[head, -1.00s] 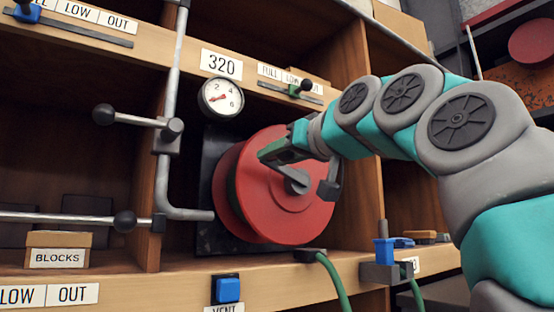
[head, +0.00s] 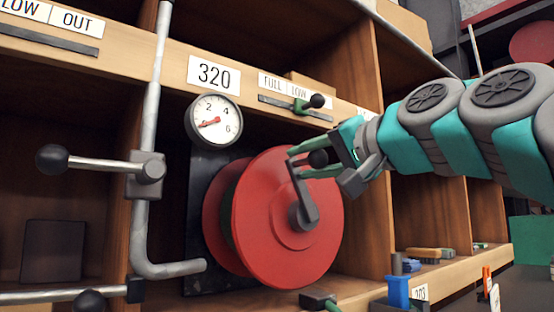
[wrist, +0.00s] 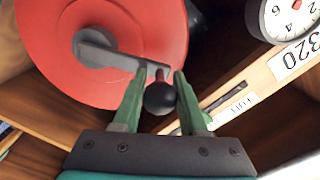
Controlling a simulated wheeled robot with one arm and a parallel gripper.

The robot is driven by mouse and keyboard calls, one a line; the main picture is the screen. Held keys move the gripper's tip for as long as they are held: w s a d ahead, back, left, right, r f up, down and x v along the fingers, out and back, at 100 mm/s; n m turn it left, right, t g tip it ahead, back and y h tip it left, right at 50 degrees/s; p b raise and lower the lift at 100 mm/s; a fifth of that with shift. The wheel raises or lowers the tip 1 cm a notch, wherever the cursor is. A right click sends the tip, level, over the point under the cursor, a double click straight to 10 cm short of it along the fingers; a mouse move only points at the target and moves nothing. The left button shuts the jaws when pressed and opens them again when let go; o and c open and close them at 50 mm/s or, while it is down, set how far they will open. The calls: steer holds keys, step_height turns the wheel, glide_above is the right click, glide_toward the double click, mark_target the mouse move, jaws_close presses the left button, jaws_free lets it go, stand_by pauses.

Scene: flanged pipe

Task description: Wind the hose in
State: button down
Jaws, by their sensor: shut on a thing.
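The red hose reel (head: 280,222) stands upright in the shelf bay under the dial. Its grey crank arm (head: 306,195) points up from the hub, and a black ball knob (head: 318,158) sits at the crank's outer end. My gripper (head: 316,160) is shut on the knob, with a green finger on either side of it. In the wrist view, the knob (wrist: 160,98) shows between the fingertips, with the crank arm (wrist: 112,58) running left to the hub. A short piece of green hose (head: 331,306) shows at a dark block (head: 317,298) on the front ledge; the rest is out of view.
A pressure gauge (head: 214,122) hangs above the reel, its needle low. A green-based slide lever (head: 309,105) sits on the rail above. A grey pipe (head: 141,215) and a black-knobbed valve lever (head: 98,163) are left. A blue block (head: 398,292) stands at the lower right.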

steer(key=shift+w+d+r+m, duration=0.15)
steer(key=shift+w+d+m, duration=0.3)
steer(key=shift+m, duration=0.3)
steer(key=shift+w+d+r+m, duration=0.25)
steer(key=shift+d+m, duration=0.35)
steer(key=shift+m, duration=0.2)
steer(key=shift+w+d+r+m, duration=0.1)
steer(key=shift+w+d+m, duration=0.35)
steer(key=shift+m, duration=0.3)
steer(key=shift+s, duration=0.1)
steer(key=c, duration=0.5)
jaws_free()
steer(key=shift+c, duration=0.2)
steer(key=shift+s+d, duration=0.1)
steer(key=shift+d, duration=0.05)
steer(key=v, duration=0.7)
steer(key=shift+s+d+b, duration=0.15)
steer(key=shift+s+b, duration=0.1)
steer(key=shift+b, duration=0.05)
